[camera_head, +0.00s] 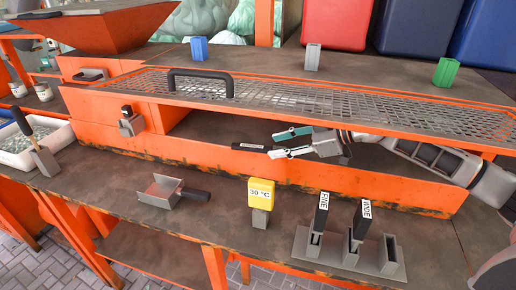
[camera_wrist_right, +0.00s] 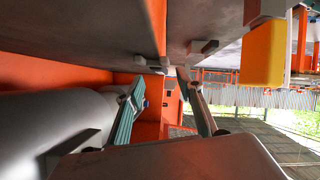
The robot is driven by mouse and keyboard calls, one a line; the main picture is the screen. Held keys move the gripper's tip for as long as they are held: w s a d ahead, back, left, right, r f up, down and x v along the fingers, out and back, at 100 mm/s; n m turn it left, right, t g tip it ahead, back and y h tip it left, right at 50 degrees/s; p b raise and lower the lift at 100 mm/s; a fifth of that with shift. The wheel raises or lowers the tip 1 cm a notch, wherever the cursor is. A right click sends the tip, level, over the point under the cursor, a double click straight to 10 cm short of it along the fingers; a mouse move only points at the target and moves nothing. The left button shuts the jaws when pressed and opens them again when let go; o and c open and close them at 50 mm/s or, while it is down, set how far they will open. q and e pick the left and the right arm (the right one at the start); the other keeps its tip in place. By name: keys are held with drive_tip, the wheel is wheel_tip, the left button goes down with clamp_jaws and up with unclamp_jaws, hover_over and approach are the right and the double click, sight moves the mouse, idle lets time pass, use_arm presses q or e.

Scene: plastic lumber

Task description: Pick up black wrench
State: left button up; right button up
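My right gripper (camera_head: 273,145) reaches in from the right, in front of the orange machine's open slot. No clearly recognisable black wrench shows. My left gripper is not in view.
The mesh grate (camera_head: 300,100) with a black handle (camera_head: 200,75) lies above the gripper. On the bench stand a yellow block (camera_head: 261,193), a grey holder with black-handled tools (camera_head: 345,256) and a grey scoop (camera_head: 160,192). Red (camera_head: 336,22) and blue bins stand behind.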

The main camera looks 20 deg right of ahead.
sight(259, 147)
drive_tip(key=shift+x, duration=2.35)
drive_tip(key=shift+r, duration=0.15)
clamp_jaws()
drive_tip(key=shift+r+p, duration=0.15)
drive_tip(key=shift+p, duration=0.15)
